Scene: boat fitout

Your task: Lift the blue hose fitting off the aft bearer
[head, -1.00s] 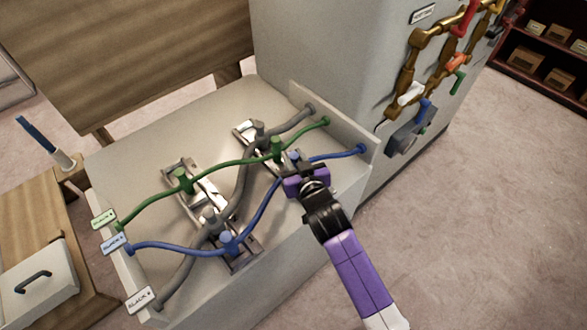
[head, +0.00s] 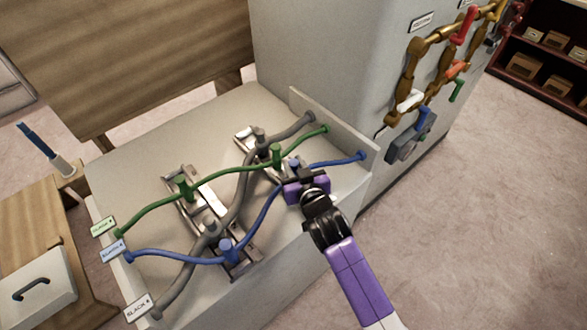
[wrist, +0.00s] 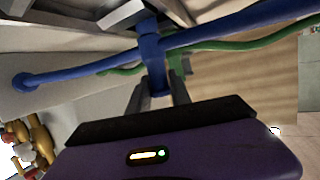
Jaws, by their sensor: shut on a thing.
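The blue hose (head: 262,205) runs across the sloped bench from a tag at the left to the upright panel at the right. It has one blue fitting (head: 227,248) on the left metal bearer (head: 205,197) and another blue fitting (head: 294,163) at the right metal bearer (head: 247,140). My gripper (head: 298,174) is shut on the right one. In the wrist view my gripper (wrist: 160,88) has its fingers on either side of the upright blue fitting (wrist: 152,50). Whether that fitting still touches the bearer cannot be told; the gripper partly hides it.
A green hose (head: 225,172) and a grey hose (head: 240,185) cross the same bearers close to the blue one, with fittings of their own. The upright end panel (head: 335,130) stands just right of my gripper. Open floor (head: 480,230) lies to the right.

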